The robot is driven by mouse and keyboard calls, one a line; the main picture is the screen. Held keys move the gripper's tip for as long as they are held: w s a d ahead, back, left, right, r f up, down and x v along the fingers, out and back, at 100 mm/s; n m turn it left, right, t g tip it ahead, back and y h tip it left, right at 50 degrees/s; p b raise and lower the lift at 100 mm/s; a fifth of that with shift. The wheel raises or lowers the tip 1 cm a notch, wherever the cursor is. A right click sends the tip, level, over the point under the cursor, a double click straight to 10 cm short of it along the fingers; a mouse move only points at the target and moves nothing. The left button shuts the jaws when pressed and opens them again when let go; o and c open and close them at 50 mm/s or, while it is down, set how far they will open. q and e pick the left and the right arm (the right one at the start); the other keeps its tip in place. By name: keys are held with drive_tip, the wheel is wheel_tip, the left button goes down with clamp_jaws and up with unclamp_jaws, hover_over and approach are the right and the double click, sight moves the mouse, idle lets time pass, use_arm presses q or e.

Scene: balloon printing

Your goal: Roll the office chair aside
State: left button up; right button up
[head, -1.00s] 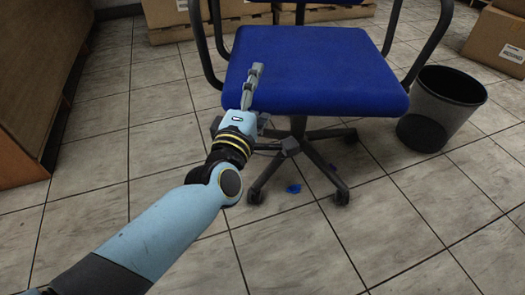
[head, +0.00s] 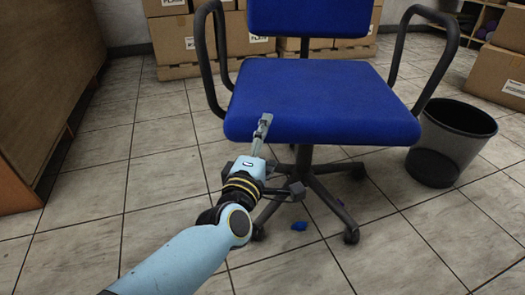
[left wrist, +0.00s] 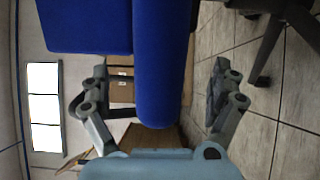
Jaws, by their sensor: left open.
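The blue office chair (head: 325,95) stands ahead in the head view, its seat facing me, with black armrests and a black wheeled base. My left gripper (head: 280,155) is at the front left edge of the seat, one finger above the edge and the other lower, below it. In the left wrist view the seat's blue front edge (left wrist: 160,75) lies between the two spread fingers of my left gripper (left wrist: 160,90). The fingers are open, and I see gaps beside the edge. My right gripper is not in view.
A dark waste bin (head: 452,145) stands close to the chair's right. Cardboard boxes (head: 185,45) line the back, with more boxes (head: 497,70) at right. A brown wooden cabinet (head: 45,90) is at left. Tiled floor is clear at left.

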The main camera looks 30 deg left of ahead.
use_arm(q)
drive_tip(key=x, duration=0.7)
drive_tip(key=shift+w+a+f+b, duration=0.1)
drive_tip(key=shift+w+b, duration=0.3)
drive_tip(key=shift+w+a, duration=0.15)
drive_tip(key=shift+w, duration=0.05)
drive_tip(key=shift+o, duration=0.3)
drive_tip(key=shift+r, duration=0.2)
drive_tip(key=shift+w+r, duration=0.1)
drive_tip(key=shift+r, duration=0.05)
drive_tip(key=c, duration=1.4)
